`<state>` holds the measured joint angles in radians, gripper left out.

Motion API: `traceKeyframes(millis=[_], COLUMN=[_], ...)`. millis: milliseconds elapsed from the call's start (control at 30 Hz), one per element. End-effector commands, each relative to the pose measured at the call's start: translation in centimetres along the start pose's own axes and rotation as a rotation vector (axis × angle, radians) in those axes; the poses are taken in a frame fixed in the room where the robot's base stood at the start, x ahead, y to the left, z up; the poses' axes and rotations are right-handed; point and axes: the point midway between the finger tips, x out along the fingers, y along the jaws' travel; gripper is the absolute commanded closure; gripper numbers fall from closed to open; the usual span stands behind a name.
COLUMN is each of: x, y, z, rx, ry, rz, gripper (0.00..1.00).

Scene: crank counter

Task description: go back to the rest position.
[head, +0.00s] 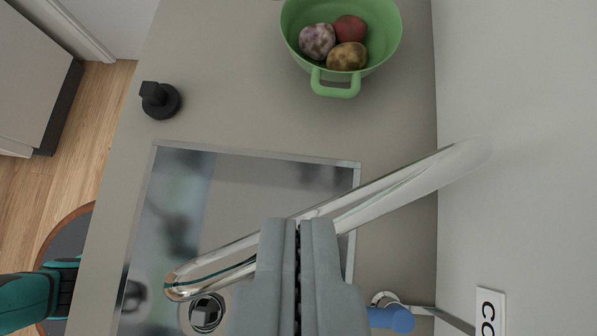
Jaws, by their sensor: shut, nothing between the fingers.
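My gripper (300,224) is shut, its two grey fingers pressed together with nothing between them. It points up the picture over the sink (270,180) and the long shiny metal spout (420,180). The fingers hide the middle of the spout, so I cannot tell whether they touch it. No marker of a rest position shows.
A green colander (335,88) with several round vegetables stands at the top. A black knob-like object (160,100) is on the grey counter (240,90) at the upper left. A blue handle (391,318) is right of my gripper. A white wall (520,80) bounds the right.

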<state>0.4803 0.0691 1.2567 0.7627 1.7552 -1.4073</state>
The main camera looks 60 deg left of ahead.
Motion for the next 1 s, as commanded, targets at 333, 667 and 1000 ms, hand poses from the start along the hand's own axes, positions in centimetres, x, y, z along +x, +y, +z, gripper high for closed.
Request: traceKeyframes(millis=[333,667,1000], x=[2.9,5.5,7.1], y=[-5.2,-11.5,-18.4], z=[-1.2,-0.3,2.1], rx=[0.183,0.368,0.477], ry=[-0.050,-0.028,0.108], rz=[0.213,0.498,0.767], gripper=[1.00,1.00,1.00])
